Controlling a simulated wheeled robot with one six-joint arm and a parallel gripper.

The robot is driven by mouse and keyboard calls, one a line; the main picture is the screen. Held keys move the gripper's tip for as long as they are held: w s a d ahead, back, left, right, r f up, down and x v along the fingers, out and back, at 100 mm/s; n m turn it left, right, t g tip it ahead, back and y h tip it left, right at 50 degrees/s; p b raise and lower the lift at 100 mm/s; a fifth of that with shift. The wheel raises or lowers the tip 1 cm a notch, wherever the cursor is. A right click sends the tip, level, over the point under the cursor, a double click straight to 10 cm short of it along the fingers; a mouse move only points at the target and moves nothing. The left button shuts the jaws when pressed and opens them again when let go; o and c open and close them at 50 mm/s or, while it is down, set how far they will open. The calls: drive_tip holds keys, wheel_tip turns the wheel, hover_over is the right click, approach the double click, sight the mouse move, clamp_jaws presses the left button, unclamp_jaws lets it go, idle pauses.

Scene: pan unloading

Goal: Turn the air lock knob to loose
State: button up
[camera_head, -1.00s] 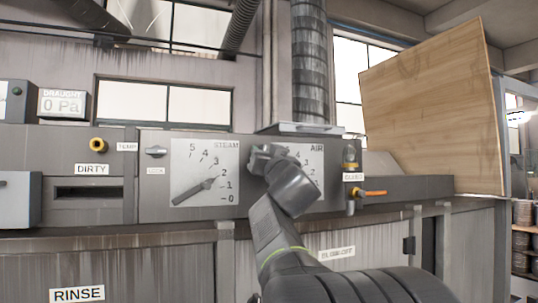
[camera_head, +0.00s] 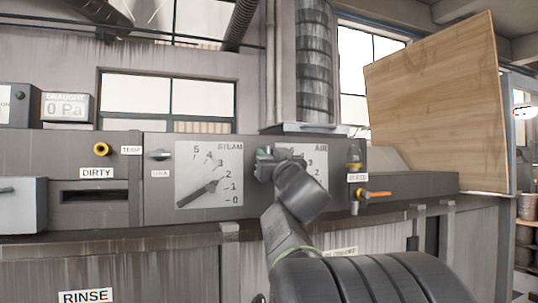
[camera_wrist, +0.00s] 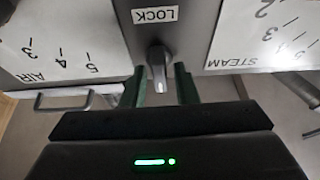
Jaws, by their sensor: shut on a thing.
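The air lock knob (camera_wrist: 157,58) is a small dark grey lever with a pale tip, under a LOCK label (camera_wrist: 155,15) that appears upside down in the wrist view. It sits between the air dial (camera_wrist: 45,50) and the steam dial (camera_wrist: 262,38). My gripper (camera_wrist: 161,78) has its green fingers on both sides of the knob and is shut on it. In the head view my gripper (camera_head: 275,160) is at the panel between the steam dial (camera_head: 209,174) and the air dial (camera_head: 315,160). There it hides the knob.
Another LOCK knob (camera_head: 160,155) is left of the steam dial, whose pointer (camera_head: 197,194) is low on the scale. An orange-handled valve (camera_head: 373,194) sticks out at the right. A metal handle (camera_wrist: 65,100) shows near my gripper. A large wooden board (camera_head: 440,105) stands at right.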

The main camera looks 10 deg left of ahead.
drive_tip(key=o, duration=0.7)
drive_tip(key=shift+d+f, duration=0.1)
drive_tip(key=b+v, duration=0.2)
drive_tip(key=v, duration=1.1)
drive_tip(key=shift+s+d, duration=0.2)
drive_tip(key=shift+s, duration=0.15)
drive_tip(key=shift+w, duration=0.1)
drive_tip(key=shift+m, duration=0.4)
drive_tip(key=p+x, duration=0.1)
drive_tip(key=x, duration=1.2)
drive_tip(key=shift+w+a, duration=0.25)
drive_tip(key=shift+a, duration=0.05)
drive_tip(key=shift+r+p, duration=0.2)
drive_tip(key=shift+p, duration=0.2)
